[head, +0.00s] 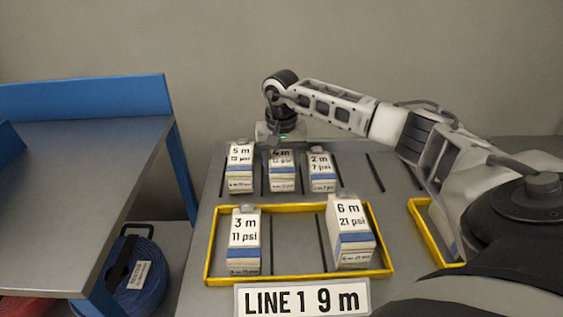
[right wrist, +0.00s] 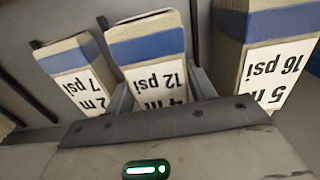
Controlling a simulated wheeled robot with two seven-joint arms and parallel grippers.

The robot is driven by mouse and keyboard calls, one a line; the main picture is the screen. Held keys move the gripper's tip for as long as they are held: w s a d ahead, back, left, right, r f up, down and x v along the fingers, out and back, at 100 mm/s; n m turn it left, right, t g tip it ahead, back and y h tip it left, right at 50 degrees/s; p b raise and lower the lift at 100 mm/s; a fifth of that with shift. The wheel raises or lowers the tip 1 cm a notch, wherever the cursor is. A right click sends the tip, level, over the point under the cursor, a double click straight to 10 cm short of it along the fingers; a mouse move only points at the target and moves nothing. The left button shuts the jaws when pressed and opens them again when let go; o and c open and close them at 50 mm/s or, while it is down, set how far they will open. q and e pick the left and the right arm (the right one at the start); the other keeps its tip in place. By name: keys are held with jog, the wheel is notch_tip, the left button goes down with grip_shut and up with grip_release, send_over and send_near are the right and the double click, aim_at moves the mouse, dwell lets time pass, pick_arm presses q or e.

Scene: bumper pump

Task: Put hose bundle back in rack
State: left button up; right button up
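Several white hose bundles with blue bands stand upright. The 4 m, 12 psi bundle (head: 282,177) is in the back row, between the 5 m bundle (head: 240,172) and the 2 m bundle (head: 320,175). My right gripper (head: 277,146) is at its top and hides part of its label. In the right wrist view the fingers (right wrist: 160,92) lie on either side of the 4 m bundle (right wrist: 148,45), close to it; whether they press on it is unclear. The 3 m bundle (head: 245,245) and 6 m bundle (head: 351,240) stand inside a yellow frame (head: 300,276). My left gripper is out of view.
A sign reading LINE 1 9 m (head: 302,299) is at the front of the yellow frame. Dark slots show right of the 2 m bundle, with free room. A second yellow frame (head: 428,233) is partly behind my right arm. A blue-edged bench (head: 85,180) stands left, a blue coil (head: 140,280) below it.

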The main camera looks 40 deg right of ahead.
aim_at(281, 158)
jog(key=shift+o, duration=1.4)
jog(key=shift+r, duration=0.3)
notch_tip(281, 158, up, 12)
jog(key=shift+f, duration=0.15)
